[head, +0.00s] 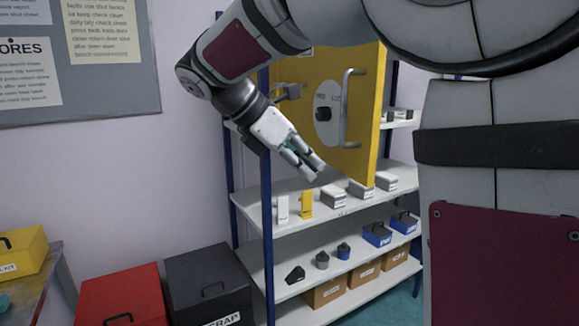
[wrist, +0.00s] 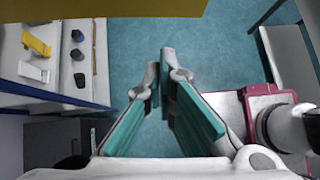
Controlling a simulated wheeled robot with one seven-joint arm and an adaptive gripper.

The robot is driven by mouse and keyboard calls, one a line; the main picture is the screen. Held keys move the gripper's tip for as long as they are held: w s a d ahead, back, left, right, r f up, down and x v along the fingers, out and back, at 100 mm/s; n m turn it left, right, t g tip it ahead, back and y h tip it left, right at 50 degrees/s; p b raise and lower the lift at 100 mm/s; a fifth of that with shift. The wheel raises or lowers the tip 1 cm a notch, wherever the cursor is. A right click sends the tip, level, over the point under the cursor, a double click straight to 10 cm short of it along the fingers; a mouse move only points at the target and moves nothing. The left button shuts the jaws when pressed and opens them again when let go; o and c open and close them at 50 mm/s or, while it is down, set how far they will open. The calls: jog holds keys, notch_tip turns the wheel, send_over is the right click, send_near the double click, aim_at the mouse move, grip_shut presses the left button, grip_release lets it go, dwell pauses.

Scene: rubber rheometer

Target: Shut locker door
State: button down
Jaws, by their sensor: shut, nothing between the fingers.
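The yellow locker door (head: 365,105) stands swung open at the upper middle of the head view. A grey bar handle (head: 350,108) and a dark knob on a round pale plate (head: 327,114) are on its face. The door's lower part shows as a yellow band (wrist: 100,10) along the top of the wrist view. My gripper (head: 316,170) is shut and empty, pointing down and right near the door's lower left edge. It also shows in the wrist view (wrist: 160,78). I cannot tell whether it touches the door. The locker body is not clearly visible.
A shelf rack with blue posts (head: 267,200) stands below and behind the door, holding small blocks, pots and boxes. A red box (head: 120,296) and a dark grey scrap box (head: 210,280) stand left of it. Teal floor (wrist: 225,50) is open beneath my gripper.

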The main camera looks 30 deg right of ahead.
jog(key=shift+s+d+f+p, duration=0.1)
jog(key=shift+d+f+p, duration=0.15)
jog(key=shift+d, duration=0.7)
jog(key=shift+s+d+f+p, duration=0.15)
jog(key=shift+d+f, duration=0.2)
jog(key=shift+d, duration=0.6)
jog(key=shift+d+f+p, duration=0.2)
jog(key=shift+d+f, duration=0.1)
jog(key=shift+d, duration=0.65)
